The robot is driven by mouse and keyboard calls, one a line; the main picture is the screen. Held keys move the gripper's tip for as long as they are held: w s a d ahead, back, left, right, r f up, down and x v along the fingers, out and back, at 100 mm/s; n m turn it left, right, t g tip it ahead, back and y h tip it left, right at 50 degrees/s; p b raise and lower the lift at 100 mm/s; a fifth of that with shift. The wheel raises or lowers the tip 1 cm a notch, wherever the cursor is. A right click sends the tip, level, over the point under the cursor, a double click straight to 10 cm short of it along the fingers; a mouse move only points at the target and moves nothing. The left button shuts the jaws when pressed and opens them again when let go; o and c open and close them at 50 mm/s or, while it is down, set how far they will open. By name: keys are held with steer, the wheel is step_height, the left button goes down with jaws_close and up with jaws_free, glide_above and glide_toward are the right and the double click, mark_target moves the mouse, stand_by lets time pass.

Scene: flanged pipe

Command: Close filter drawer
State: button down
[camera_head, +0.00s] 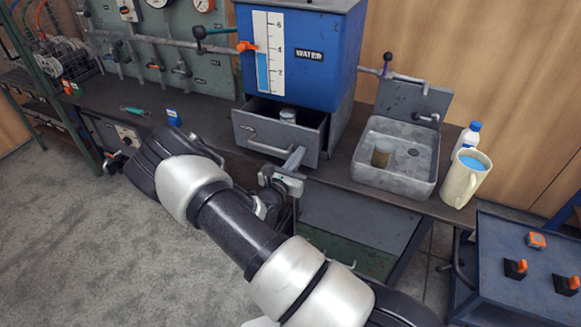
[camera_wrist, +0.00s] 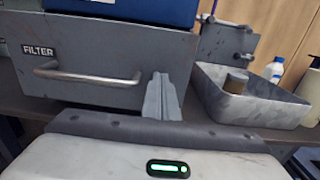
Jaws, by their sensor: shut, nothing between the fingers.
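The grey filter drawer (camera_head: 265,139) sticks out open under the blue water tank (camera_head: 308,62), with a round canister (camera_head: 288,116) inside it. In the wrist view the drawer front (camera_wrist: 100,50) shows a FILTER label and a metal bar handle (camera_wrist: 88,75). My gripper (camera_head: 293,160) is shut and empty, at the lower right corner of the drawer front, right of the handle. In the wrist view its fingers (camera_wrist: 162,97) stand in front of that corner. I cannot tell whether they touch it.
A grey sink (camera_head: 393,158) holding a brown cylinder (camera_head: 381,154) is right of the drawer. A cream pitcher (camera_head: 464,180) and a bottle (camera_head: 468,138) stand beyond it. A blue panel with orange switches (camera_head: 525,267) is at lower right.

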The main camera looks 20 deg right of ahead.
steer(key=x, duration=0.8)
steer(key=shift+w+d+b, duration=0.15)
steer(key=shift+b, duration=0.2)
steer(key=shift+w+d+r, duration=0.1)
steer(key=shift+w+r, duration=0.1)
steer(key=shift+d+r, duration=0.1)
